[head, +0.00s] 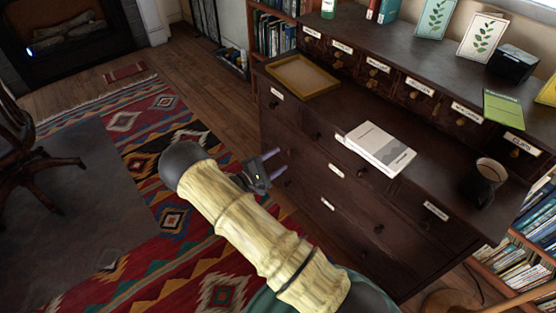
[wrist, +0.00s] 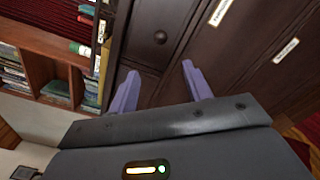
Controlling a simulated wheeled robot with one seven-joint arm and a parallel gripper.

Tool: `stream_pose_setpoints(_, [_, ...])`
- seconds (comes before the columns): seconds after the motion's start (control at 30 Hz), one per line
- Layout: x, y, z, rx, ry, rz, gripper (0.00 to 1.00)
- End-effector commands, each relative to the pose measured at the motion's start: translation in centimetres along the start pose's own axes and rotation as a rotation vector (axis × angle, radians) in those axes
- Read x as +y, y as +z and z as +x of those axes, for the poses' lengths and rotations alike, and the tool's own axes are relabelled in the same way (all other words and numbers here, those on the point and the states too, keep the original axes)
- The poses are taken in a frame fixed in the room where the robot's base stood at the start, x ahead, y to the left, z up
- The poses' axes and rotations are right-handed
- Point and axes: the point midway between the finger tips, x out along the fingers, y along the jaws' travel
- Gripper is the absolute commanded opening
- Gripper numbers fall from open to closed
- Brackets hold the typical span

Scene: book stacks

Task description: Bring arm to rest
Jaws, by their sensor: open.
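My arm (head: 245,225) reaches out in the head view from the bottom edge toward the upper left, over the rug. My gripper (head: 276,164) is at its far end, in front of the dark wooden drawer cabinet (head: 395,221). In the wrist view my gripper (wrist: 160,88) shows two purple fingers spread apart, with nothing between them. Drawer fronts of the cabinet lie beyond the fingertips. I cannot tell the exact gap between the fingers and the cabinet.
On the cabinet are a yellow tray (head: 302,78), a white book (head: 377,147) and a dark mug (head: 484,180). Bookshelves (head: 530,240) stand to its right. A wooden chair (head: 32,160) is at left. Patterned rug (head: 165,150) and bare floor (head: 200,97) lie in front.

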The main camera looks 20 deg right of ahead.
Motion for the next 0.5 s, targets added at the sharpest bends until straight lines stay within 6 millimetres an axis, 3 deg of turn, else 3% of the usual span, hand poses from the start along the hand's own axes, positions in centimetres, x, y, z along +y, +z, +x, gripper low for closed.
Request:
stream_pose_setpoints(0.33, [0.0,0.3,0.2,-0.005,-0.02,0.002,0.49])
stream_pose_setpoints(0.5, [-0.7,3.0,1.1,-0.039,-0.176,0.015,0.49])
